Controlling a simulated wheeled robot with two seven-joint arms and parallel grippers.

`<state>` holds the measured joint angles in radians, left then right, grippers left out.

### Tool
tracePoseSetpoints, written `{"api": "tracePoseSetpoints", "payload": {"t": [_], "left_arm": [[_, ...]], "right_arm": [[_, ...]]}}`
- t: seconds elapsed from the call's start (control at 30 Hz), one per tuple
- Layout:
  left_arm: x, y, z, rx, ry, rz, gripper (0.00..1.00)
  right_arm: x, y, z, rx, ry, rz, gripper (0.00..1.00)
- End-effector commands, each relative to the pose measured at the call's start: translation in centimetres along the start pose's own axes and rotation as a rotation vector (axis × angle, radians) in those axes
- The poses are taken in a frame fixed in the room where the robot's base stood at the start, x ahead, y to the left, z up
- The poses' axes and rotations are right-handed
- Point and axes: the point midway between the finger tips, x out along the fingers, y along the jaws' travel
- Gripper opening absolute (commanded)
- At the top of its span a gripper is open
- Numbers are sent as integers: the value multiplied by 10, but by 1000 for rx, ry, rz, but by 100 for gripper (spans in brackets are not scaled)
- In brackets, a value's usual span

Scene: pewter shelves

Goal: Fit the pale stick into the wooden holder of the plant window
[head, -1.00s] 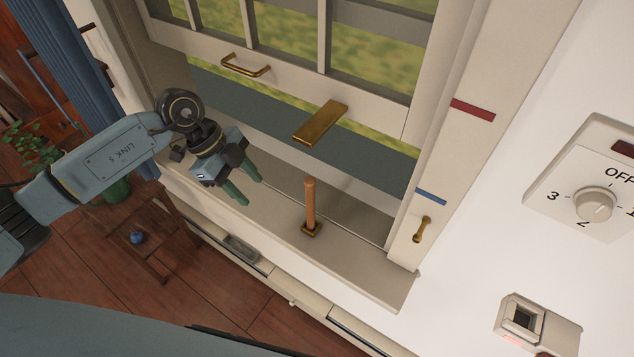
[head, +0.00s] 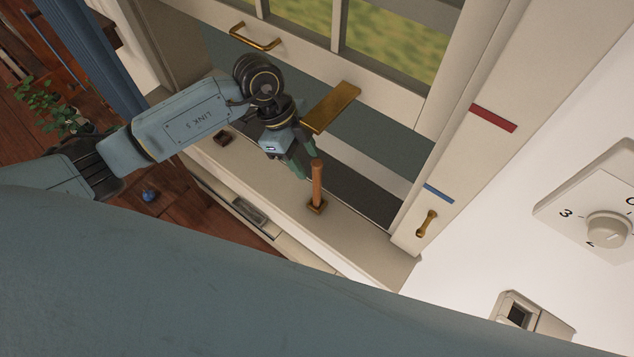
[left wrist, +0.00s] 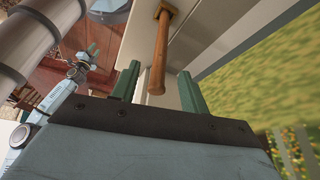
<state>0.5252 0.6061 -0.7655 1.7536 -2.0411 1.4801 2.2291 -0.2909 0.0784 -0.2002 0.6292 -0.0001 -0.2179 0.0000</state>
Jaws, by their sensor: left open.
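The stick (head: 318,182) looks orange-brown rather than pale. It stands upright in a small brass-coloured base (head: 317,207) on the window sill. A small dark brown block with a hollow (head: 222,138), which looks like the wooden holder, sits further left on the sill. My left gripper (head: 302,165) is open beside the top of the stick, on its left. In the left wrist view the stick (left wrist: 160,50) shows between the two green fingers (left wrist: 158,88), with no visible contact. Another gripper with green fingertips (left wrist: 92,50), apparently my right, is small there; its opening is unclear.
The window frame (head: 425,190) rises to the right. A dial (head: 607,229) is on the right wall. The sill between block and stick looks clear.

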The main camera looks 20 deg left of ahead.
Motion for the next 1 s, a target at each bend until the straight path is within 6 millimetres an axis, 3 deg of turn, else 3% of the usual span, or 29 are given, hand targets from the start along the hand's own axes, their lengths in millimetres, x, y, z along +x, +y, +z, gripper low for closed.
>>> {"api": "tracePoseSetpoints", "payload": {"t": [0.07, 0.33, 0.67, 1.0], "left_arm": [[3, 0, -12, 2, 4, 2, 45], [47, 0, -8, -1, 2, 3, 45], [53, 0, -8, 1, 1, 0, 43], [53, 0, -8, 1, 1, 0, 0]], "right_arm": [[-4, 0, -1, 0, 1, 0, 32], [-6, -1, 10, 0, -17, -1, 32], [-6, -1, 16, 0, -27, -2, 32], [-6, 0, 13, 0, -23, 0, 32]]}}
